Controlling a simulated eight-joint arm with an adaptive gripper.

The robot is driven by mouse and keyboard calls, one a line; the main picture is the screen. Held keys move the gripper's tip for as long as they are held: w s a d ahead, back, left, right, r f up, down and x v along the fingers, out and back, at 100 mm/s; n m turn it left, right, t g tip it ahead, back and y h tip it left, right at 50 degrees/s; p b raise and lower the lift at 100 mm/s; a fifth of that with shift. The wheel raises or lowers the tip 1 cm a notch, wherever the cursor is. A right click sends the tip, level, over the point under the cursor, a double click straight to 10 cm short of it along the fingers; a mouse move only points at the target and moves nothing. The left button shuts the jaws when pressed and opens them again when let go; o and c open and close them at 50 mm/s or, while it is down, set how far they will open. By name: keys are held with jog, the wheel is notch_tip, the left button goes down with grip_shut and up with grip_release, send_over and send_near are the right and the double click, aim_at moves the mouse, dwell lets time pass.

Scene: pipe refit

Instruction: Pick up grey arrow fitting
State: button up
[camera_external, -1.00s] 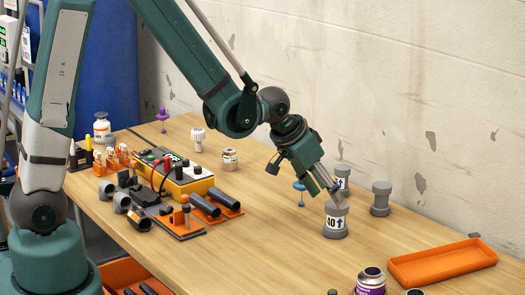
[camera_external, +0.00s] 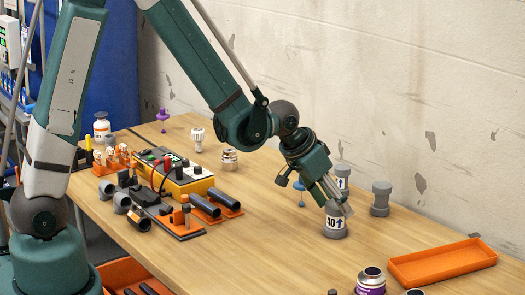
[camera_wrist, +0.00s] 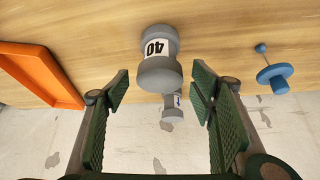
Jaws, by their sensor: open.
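A grey fitting with a white label reading 40 and an arrow (camera_external: 334,228) stands upright on the table. In the wrist view, this grey fitting (camera_wrist: 157,72) lies ahead, between the lines of the fingers. My gripper (camera_external: 340,208) is open, tilted downward, and its fingertips overlap the fitting's top in the external view. In the wrist view, my gripper (camera_wrist: 162,92) has its fingers wide apart with nothing held. A second grey fitting with a white arrow label (camera_external: 342,172) stands behind, partly hidden by my gripper. It also shows in the wrist view (camera_wrist: 172,112).
A plain grey fitting (camera_external: 380,198) stands to the right. An orange tray (camera_external: 442,264) lies at the front right, near a purple-labelled can (camera_external: 371,282). A blue spool-like part (camera_external: 300,190) stands just left of my gripper. Bare table lies left of the 40 fitting.

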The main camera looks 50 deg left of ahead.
jog(key=shift+w+d+f, duration=0.1)
jog(key=shift+w+f, duration=0.3)
jog(key=shift+f, duration=0.2)
jog(key=c, duration=1)
